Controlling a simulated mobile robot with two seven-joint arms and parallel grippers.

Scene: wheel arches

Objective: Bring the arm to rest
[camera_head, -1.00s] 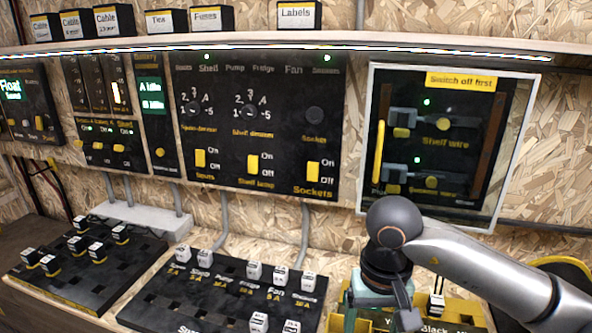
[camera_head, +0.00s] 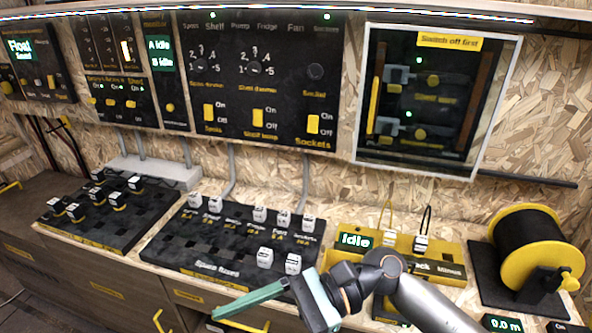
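My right arm comes in from the lower right, and its dark wrist is bent toward the left. My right gripper (camera_head: 250,299), with teal fingers, points left in front of the bench's front edge. The fingers are seen nearly edge-on, so I cannot tell whether they are open or shut. No object shows at their tips. My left gripper is not in view.
A black board with white-topped plugs (camera_head: 185,240) and another black board (camera_head: 85,225) lie on the bench. A yellow tester reading "Idle" (camera_head: 450,268) and a yellow cable reel (camera_head: 535,255) stand at right. A switch panel (camera_head: 285,100) and framed cabinet (camera_head: 478,160) are above.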

